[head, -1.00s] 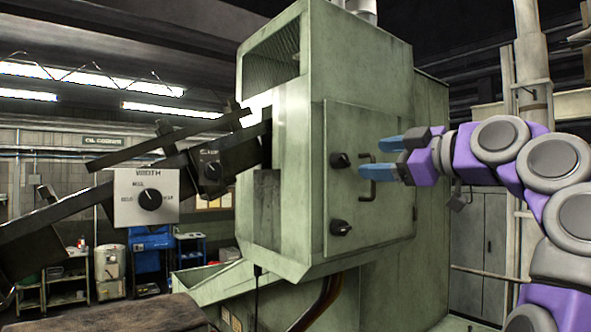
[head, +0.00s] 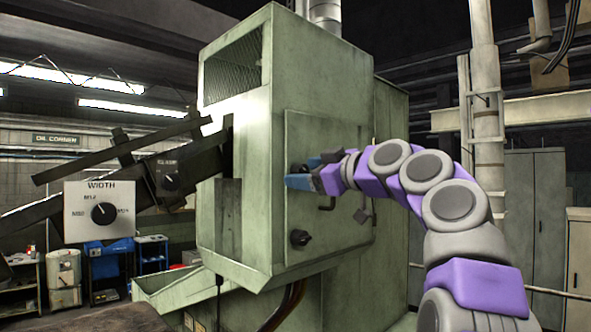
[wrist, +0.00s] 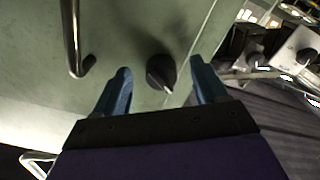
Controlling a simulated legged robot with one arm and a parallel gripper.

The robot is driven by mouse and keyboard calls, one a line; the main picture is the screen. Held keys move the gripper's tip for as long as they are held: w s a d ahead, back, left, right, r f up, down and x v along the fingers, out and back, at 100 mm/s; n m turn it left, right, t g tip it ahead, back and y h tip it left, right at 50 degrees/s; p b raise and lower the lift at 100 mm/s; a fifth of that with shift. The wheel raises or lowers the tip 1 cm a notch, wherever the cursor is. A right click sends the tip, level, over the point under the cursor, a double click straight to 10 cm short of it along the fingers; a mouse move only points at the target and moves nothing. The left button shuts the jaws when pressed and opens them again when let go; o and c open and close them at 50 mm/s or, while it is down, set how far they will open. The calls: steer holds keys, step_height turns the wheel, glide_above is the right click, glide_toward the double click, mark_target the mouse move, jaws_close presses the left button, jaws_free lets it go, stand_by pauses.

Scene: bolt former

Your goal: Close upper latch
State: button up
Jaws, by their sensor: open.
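The upper latch (wrist: 160,72) is a dark round knob with a pale pointer line, on the green door (head: 336,130) of the machine. In the wrist view it lies just ahead of and between the two blue fingers of my gripper (wrist: 158,88). The fingers are spread and hold nothing; I cannot tell whether they touch the knob. In the head view my gripper (head: 300,174) is at the door's left side and mostly hides the upper latch. The lower latch (head: 300,238) is a similar dark knob below it.
A bent dark door handle (wrist: 73,40) stands to the left of the knob in the wrist view. A WIDTH dial panel (head: 99,211) and dark rails are left of the machine. Grey cabinets (head: 533,210) stand at the right.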

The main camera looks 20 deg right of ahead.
steer(key=shift+a+r+m+p, duration=0.15)
steer(key=shift+r+m+p, duration=0.05)
steer(key=shift+m+p, duration=1.85)
steer(key=shift+m, duration=0.25)
steer(key=shift+f+m+p, duration=0.25)
steer(key=shift+m+p, duration=0.05)
steer(key=shift+m, duration=0.3)
steer(key=shift+c, duration=0.2)
jaws_close()
